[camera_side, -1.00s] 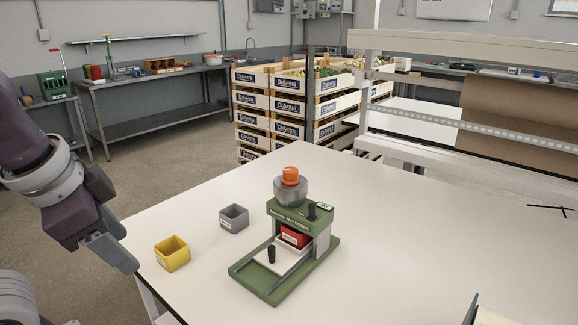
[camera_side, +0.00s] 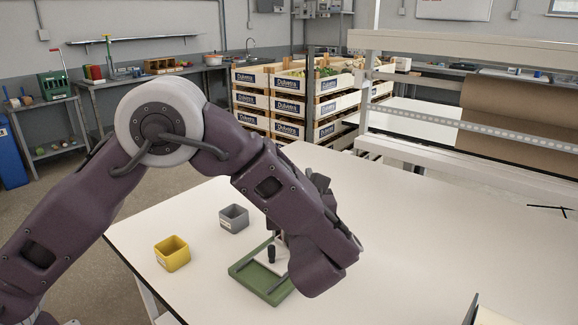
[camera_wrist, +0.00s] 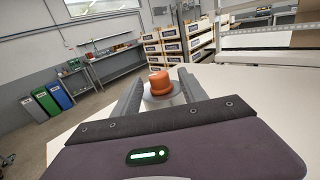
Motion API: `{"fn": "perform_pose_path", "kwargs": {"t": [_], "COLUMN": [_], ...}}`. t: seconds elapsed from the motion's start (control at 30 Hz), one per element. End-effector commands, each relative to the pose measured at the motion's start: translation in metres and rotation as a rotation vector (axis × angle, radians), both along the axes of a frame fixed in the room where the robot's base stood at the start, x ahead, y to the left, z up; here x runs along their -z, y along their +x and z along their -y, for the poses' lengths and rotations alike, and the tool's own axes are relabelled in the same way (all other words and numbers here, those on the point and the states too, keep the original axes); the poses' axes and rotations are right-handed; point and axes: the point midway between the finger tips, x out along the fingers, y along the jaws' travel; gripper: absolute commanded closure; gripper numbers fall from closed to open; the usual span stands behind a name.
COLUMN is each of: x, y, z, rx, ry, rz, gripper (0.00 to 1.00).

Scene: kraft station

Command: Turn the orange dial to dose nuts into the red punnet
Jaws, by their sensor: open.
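The orange dial (camera_wrist: 160,83) sits on top of the grey hopper (camera_wrist: 163,100) in the wrist view. My gripper (camera_wrist: 158,82) is open, with one finger to each side of the dial; I cannot tell whether they touch it. In the side view my arm hides the dial, the hopper and the red punnet.
A yellow punnet (camera_side: 172,254) and a grey punnet (camera_side: 234,218) stand on the white table (camera_side: 430,240), left of the dispenser.

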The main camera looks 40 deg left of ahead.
Motion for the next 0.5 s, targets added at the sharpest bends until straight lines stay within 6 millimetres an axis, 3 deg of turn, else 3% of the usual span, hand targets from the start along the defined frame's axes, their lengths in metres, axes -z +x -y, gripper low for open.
{"fn": "perform_pose_path", "kwargs": {"t": [0.23,0.5], "x": [0.0,0.0], "y": [0.032,0.042], "z": [-0.035,-0.044], "rx": [-0.005,-0.003], "ry": [-0.004,-0.005], "rz": [0.0,-0.001], "gripper": [0.5,0.5]}}
